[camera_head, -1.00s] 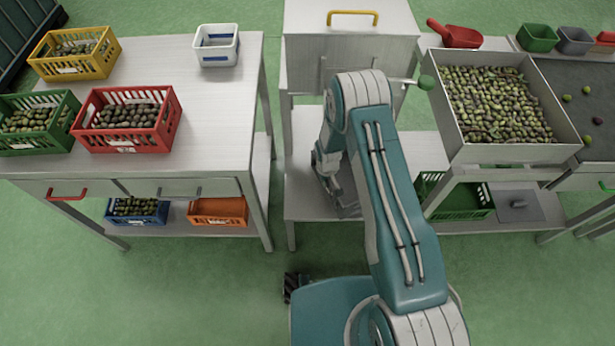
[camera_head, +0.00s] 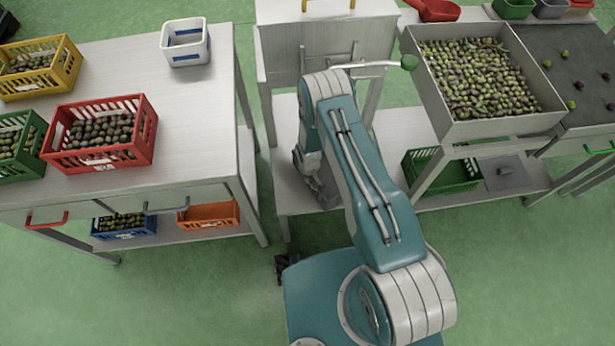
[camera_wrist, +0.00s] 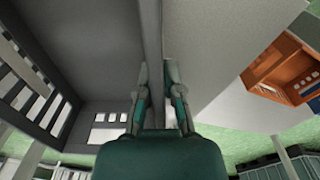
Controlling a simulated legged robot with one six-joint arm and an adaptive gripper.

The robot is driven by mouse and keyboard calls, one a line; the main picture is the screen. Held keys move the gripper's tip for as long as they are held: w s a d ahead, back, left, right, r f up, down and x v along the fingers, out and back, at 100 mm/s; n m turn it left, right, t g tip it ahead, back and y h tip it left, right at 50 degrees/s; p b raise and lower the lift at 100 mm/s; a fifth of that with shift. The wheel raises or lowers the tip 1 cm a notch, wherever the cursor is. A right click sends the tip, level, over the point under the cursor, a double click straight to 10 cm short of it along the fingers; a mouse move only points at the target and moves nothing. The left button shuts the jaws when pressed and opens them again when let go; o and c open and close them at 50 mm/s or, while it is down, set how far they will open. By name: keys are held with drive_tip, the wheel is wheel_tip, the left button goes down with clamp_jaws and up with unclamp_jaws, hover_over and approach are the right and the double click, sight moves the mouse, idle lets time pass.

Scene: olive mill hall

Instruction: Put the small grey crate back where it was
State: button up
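The small grey crate (camera_wrist: 52,75) fills the left of the wrist view, with a slotted wall and a grey inside. My gripper (camera_wrist: 156,66) has its two fingers close together, one on each side of a thin wall of the crate. They look shut on that wall. A light flat surface lies to the right of it. In the head view my gripper (camera_head: 312,178) is low over the middle stand's shelf (camera_head: 290,200), and my arm hides most of it. I cannot tell whether the crate rests on the shelf or hangs just above it.
The left table (camera_head: 200,120) bears red (camera_head: 100,135), yellow (camera_head: 40,68) and green (camera_head: 20,145) crates and a white tub (camera_head: 186,42). An orange crate (camera_head: 208,214) and a blue crate (camera_head: 124,226) stand below. An olive bin (camera_head: 490,130) and a green crate (camera_head: 455,180) are right.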

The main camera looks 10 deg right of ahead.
drive_tip(key=o, duration=0.3)
drive_tip(key=shift+d, duration=0.25)
drive_tip(key=shift+a, duration=0.35)
drive_tip(key=shift+a+r, duration=0.15)
drive_tip(key=shift+r, duration=0.15)
wheel_tip(320, 180, up, 12)
drive_tip(key=shift+f, duration=0.2)
drive_tip(key=shift+s, duration=0.1)
